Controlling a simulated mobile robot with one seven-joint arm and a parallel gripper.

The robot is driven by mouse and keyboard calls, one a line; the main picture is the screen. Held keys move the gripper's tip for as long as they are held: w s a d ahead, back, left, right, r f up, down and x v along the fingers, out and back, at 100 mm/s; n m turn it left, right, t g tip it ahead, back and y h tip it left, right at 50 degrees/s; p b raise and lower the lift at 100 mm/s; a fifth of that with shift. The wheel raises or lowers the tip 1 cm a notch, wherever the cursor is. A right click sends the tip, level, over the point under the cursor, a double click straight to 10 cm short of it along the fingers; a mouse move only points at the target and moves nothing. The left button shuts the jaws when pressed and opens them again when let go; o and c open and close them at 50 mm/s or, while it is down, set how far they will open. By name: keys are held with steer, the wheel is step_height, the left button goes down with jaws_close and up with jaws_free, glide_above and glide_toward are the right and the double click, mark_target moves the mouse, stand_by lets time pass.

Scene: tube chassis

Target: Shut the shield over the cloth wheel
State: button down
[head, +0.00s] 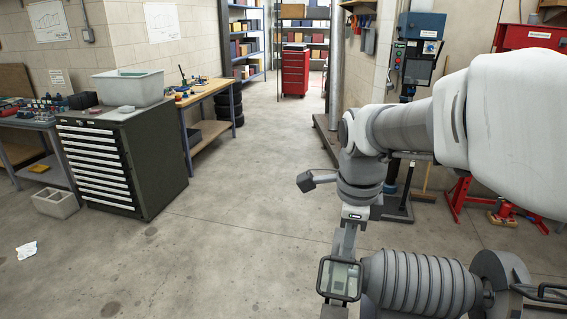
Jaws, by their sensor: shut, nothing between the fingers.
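A grey bench machine with a ribbed motor housing (422,283) stands at the bottom of the head view, cut off by the lower edge. At its left end is a clear shield (340,278) in a dark frame. At its right end is a grey round wheel or guard (500,272), with a second dark-framed shield (545,292) partly in view at the edge. I cannot tell which wheel is cloth. My gripper (346,246) points down, shut and empty, at the upper edge of the left shield; whether it touches is unclear.
A dark drawer cabinet (120,165) with a grey bin (128,88) stands at left, beside a wooden workbench (205,95). A red stand (470,200) is at right behind my arm. The floor in the middle is open.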

mark_target(338, 297)
steer(key=f, duration=0.4)
steer(key=w+f, duration=0.1)
steer(key=f, duration=0.9)
steer(key=shift+w+d, duration=0.1)
steer(key=shift+w, duration=0.1)
steer(key=shift+f, duration=0.1)
steer(key=f+t+b, duration=0.1)
steer(key=f+b, duration=0.1)
steer(key=b, duration=0.4)
steer(key=shift+t, duration=0.3)
steer(key=shift+w+d+f+b, duration=0.1)
steer(key=shift+w+f+b, duration=0.15)
steer(key=shift+f+b, duration=0.7)
steer(key=shift+r+b, duration=0.3)
steer(key=shift+r, duration=0.05)
steer(key=shift+s, duration=0.1)
